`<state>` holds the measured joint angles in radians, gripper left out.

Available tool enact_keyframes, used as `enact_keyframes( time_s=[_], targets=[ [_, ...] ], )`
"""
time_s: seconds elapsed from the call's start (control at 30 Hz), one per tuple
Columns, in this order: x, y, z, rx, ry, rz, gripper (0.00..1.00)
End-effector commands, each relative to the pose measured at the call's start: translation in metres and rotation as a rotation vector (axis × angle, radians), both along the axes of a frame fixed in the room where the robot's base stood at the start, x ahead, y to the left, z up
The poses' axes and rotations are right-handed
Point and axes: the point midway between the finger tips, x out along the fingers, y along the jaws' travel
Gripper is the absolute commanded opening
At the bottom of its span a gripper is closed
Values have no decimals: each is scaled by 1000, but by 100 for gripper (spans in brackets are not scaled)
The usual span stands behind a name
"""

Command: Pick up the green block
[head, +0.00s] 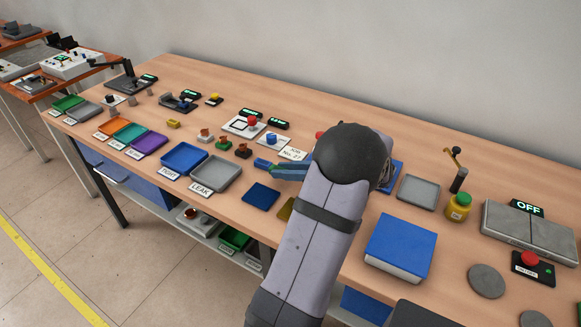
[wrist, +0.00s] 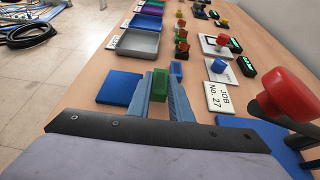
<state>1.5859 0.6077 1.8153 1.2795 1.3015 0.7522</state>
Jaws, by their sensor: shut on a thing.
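The green block (wrist: 160,80) sits between the blue fingers of my gripper (wrist: 162,82) at their tips, in the middle of the wrist view. My gripper is shut on it. In the head view my gripper (head: 279,168) reaches left from behind my dark wrist, low over the table. The block is small and partly covered by the fingers there. I cannot tell whether it touches the table.
A blue-violet block (wrist: 177,69) is just past the fingertips. A blue mat (head: 261,196) and a grey LEAK tray (head: 213,172) lie nearby. The JOB No. 27 card (wrist: 225,98) and a blue button (wrist: 218,66) are beside the gripper.

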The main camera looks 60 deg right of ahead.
Motion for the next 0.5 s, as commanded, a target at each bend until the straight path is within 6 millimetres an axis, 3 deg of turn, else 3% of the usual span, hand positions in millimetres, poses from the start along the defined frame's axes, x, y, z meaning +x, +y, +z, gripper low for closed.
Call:
enact_keyframes(
  time_s=[0.5],
  targets=[
    [0, 102, 0, -2, -1, 0, 0]
  ],
)
